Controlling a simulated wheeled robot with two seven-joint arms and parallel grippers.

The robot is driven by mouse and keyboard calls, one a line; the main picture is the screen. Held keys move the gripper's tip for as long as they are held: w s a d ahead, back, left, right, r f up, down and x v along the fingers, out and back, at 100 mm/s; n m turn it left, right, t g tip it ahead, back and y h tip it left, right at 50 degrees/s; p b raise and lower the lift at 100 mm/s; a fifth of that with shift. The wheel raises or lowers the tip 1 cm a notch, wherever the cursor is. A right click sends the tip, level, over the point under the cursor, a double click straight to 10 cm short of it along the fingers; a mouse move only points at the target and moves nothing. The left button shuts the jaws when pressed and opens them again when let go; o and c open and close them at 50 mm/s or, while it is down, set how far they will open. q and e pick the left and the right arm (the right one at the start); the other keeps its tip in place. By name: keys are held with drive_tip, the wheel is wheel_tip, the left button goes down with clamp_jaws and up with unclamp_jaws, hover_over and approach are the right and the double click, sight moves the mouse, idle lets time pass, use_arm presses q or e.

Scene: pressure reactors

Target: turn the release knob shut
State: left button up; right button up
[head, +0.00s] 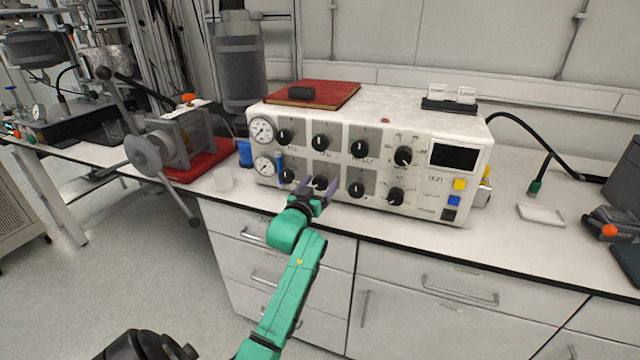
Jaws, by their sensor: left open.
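A white control box (420,205) stands on the bench, with two rows of black knobs, two round gauges at its left end and a dark display at its right. I cannot read which knob is labelled release. My left gripper (319,190) is open, its purple fingers at the lower row, on either side of the second lower knob (320,182) as seen from here. I cannot tell whether the fingers touch it. Other lower knobs (356,189) and (395,196) sit to the right, and one (288,175) to the left. My right gripper is not in view.
A red pad with a black object lies on the box top (390,100). A grey clamp-like device (165,150) with long handles stands left on a red base. Bench front and drawers (450,285) lie below.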

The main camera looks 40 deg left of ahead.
use_arm(q)
clamp_jaws()
